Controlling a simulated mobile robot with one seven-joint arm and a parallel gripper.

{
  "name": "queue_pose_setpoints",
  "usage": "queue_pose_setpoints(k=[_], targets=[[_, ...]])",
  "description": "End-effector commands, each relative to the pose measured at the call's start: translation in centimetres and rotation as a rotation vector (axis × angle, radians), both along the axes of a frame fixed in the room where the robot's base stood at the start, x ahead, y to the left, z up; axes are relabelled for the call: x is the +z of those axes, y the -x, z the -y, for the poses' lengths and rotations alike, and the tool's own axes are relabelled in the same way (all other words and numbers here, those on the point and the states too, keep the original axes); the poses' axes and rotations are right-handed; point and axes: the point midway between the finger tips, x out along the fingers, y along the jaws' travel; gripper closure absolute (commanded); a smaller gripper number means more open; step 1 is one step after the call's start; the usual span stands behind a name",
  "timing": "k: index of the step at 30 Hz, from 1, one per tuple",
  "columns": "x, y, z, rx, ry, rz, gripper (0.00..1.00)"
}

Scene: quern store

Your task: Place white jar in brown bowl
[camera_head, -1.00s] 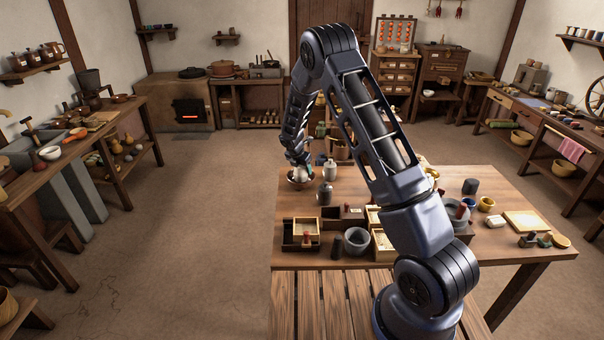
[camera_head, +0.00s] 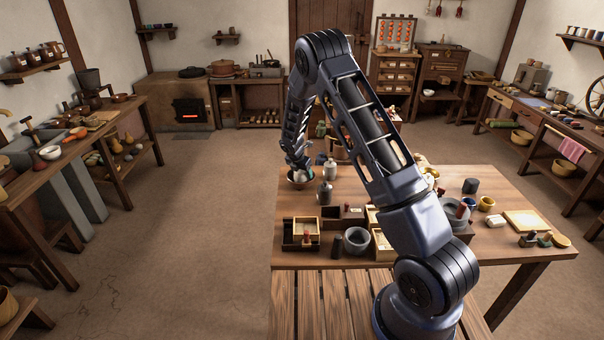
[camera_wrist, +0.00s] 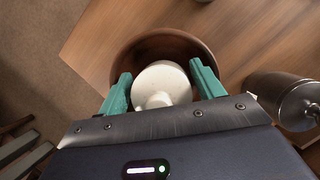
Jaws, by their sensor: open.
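The white jar (camera_wrist: 162,82) sits inside the brown bowl (camera_wrist: 150,42) in the wrist view, seen from above with its rounded top toward the camera. The green fingertips of my gripper (camera_wrist: 164,88) stand on either side of the jar, with a visible gap on both sides. My gripper is open. In the head view, the brown bowl (camera_head: 297,183) is at the far left corner of the table, with my gripper (camera_head: 299,172) just over it. The jar is mostly hidden there by my gripper.
A grey metal canister (camera_wrist: 286,100) stands close to the right of the bowl. In the head view, bottles (camera_head: 326,192) stand beside the bowl. Wooden boxes (camera_head: 301,232) and a grey mortar (camera_head: 356,240) are nearer on the table (camera_head: 480,262).

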Motion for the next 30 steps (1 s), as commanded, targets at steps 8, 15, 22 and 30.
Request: queue_pose_setpoints(k=[8, 15, 22, 30], targets=[[3.4, 1.1, -0.8, 0.000, -0.002, 0.003, 0.33], [7.5, 2.5, -1.7, 0.000, -0.003, 0.002, 0.33], [10.2, 3.5, -2.3, -0.001, -0.001, 0.001, 0.33], [11.2, 3.8, -2.5, -0.001, 0.000, 0.000, 0.33]])
